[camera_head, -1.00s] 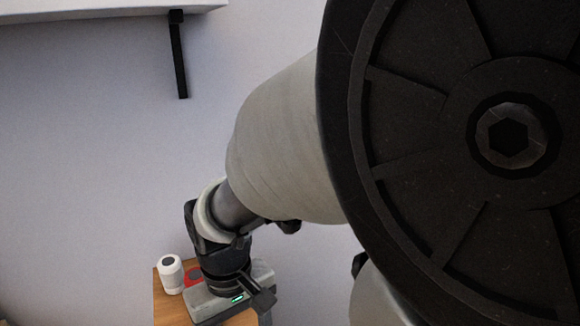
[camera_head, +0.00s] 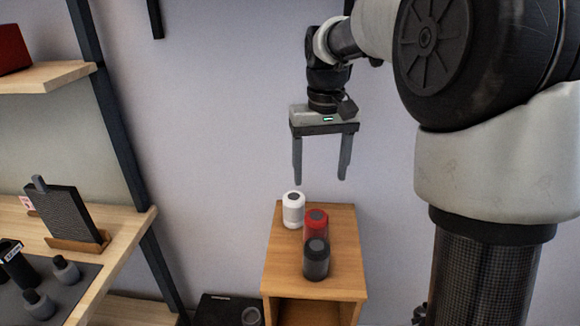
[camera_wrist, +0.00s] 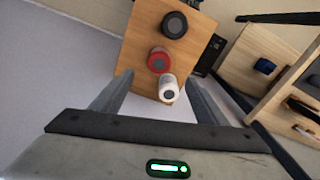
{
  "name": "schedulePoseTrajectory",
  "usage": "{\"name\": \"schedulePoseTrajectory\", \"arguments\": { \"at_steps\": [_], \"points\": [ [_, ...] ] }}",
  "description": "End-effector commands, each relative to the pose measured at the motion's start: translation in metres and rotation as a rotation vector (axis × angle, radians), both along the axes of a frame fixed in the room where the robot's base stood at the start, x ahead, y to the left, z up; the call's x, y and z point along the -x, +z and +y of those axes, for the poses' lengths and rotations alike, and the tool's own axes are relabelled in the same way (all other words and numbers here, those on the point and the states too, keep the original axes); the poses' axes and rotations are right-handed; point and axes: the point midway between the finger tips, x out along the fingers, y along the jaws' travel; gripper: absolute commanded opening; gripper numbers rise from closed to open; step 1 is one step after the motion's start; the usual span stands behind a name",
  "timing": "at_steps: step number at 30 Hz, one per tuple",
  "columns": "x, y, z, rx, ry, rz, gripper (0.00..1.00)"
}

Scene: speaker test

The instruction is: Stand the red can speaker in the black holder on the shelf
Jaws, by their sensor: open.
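The red can speaker (camera_head: 316,222) stands upright on a small wooden cabinet (camera_head: 341,277), between a white can (camera_head: 293,209) and a dark grey can (camera_head: 316,258). The red can also shows in the wrist view (camera_wrist: 159,59), with the white can (camera_wrist: 168,88) nearer the gripper and the dark can (camera_wrist: 174,25) farther off. My gripper (camera_head: 320,180) is open and empty, pointing down above the cans and apart from them. On the left wooden shelf, a black cup-shaped piece with a pale label (camera_head: 15,264) may be the black holder; the frame edge cuts it off.
Small dark knobbed pieces (camera_head: 66,268) sit on a dark mat on the left shelf. A black panel on a wooden stand (camera_head: 70,218) is behind them. A dark upright post (camera_head: 112,120) borders the shelf. A black box (camera_head: 228,310) is beside the cabinet.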

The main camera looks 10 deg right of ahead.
Motion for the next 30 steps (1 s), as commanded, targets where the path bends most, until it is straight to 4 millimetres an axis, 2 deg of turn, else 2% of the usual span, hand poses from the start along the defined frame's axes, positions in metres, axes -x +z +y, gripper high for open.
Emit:
{"name": "schedulePoseTrajectory", "arguments": {
  "at_steps": [3,8,15,21,30],
  "points": [
    [-0.012,-0.013,0.000,-0.003,0.002,0.026,0.67],
    [-0.014,-0.031,0.000,-0.004,0.003,0.035,0.67],
    [-0.013,-0.085,0.000,-0.004,0.003,0.037,0.67],
    [-0.014,-0.122,0.000,-0.005,0.002,0.035,0.67],
    [-0.014,-0.142,0.000,-0.004,0.002,0.033,0.67]
  ]
}}
